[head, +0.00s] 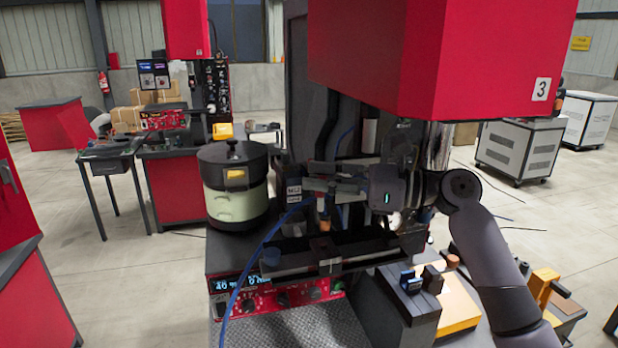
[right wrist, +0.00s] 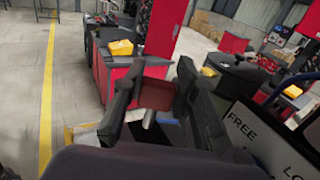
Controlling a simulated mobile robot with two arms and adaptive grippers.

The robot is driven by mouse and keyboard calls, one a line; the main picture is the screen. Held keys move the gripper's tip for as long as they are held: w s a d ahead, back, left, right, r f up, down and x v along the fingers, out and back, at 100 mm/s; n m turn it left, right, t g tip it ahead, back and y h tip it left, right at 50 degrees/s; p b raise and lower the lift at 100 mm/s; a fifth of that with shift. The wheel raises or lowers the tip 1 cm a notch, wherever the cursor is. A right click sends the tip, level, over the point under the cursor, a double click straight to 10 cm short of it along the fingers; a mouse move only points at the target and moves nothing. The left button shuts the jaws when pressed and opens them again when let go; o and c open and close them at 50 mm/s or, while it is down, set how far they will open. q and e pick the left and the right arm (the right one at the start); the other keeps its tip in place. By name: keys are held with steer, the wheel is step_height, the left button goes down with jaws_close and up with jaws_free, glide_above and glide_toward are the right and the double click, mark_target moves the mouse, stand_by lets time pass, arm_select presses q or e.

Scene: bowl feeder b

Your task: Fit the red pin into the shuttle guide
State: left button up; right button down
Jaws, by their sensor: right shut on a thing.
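My right gripper (head: 325,186) reaches in from the right in the head view, level below the big red machine head. Its fingers are shut on a dark red piece, which I take for the red pin (right wrist: 156,95), seen between the fingertips in the right wrist view. A short pale metal part (right wrist: 149,119) shows just below it. In the head view the fingers hide most of the pin. A dark horizontal rail with a block on it (head: 324,247), probably the shuttle guide, lies below and apart from the gripper. My left gripper is not in view.
A dark-lidded feeder bowl (head: 232,205) with a pale green band stands left of the gripper. A blue cable (head: 247,258) loops down in front. A red control panel (head: 283,297) is below the rail. An orange-yellow box (head: 458,305) sits at the lower right.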

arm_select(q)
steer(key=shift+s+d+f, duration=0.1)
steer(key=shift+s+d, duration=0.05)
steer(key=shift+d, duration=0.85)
arm_select(e)
steer(key=f, duration=0.2)
steer(key=d+f, duration=0.1)
steer(key=f, duration=0.2)
steer(key=shift+s+f, duration=0.15)
steer(key=shift+f, duration=0.15)
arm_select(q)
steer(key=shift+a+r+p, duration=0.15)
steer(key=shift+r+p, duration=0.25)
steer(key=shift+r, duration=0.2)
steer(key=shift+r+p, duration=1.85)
arm_select(e)
steer(key=shift+f, duration=1)
stand_by(2.8)
